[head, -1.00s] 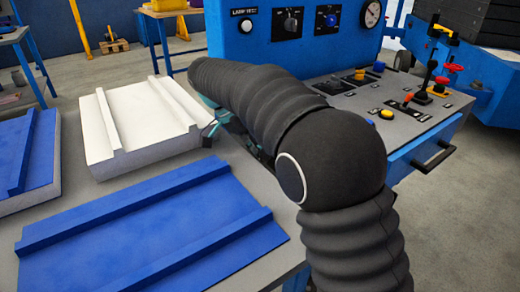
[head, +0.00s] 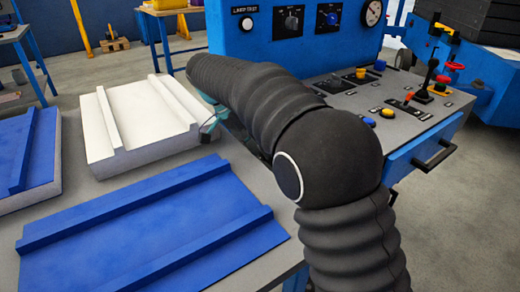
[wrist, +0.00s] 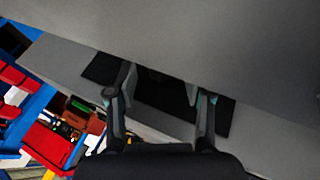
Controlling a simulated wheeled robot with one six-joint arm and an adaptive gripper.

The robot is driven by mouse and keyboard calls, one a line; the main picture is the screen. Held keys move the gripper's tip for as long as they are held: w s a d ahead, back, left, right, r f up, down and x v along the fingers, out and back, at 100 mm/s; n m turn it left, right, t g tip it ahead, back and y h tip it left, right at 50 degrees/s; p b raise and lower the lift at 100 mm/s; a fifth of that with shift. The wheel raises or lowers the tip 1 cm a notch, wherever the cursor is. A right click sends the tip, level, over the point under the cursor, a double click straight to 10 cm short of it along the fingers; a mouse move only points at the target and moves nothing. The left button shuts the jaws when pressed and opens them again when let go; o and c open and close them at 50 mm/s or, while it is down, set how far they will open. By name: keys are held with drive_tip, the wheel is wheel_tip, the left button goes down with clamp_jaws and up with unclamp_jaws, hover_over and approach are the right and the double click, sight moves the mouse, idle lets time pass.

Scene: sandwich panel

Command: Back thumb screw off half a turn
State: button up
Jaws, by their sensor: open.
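No thumb screw can be made out in either view. In the wrist view my gripper (wrist: 160,86) is open, its two fingers apart over a dark panel (wrist: 224,116) set in a grey surface (wrist: 200,40). A dim dark shape lies between the fingers; I cannot tell whether it is the screw. In the head view my arm hides most of my gripper and whatever is in front of it.
A white panel (head: 135,120) and a blue panel (head: 150,225) lie on the grey table at left. A blue console (head: 290,50) with knobs, a gauge and levers stands behind my arm. Red bins (wrist: 50,145) show at the wrist view's lower left.

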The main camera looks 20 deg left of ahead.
drive_tip(key=v, duration=0.7)
drive_tip(key=shift+f, duration=0.1)
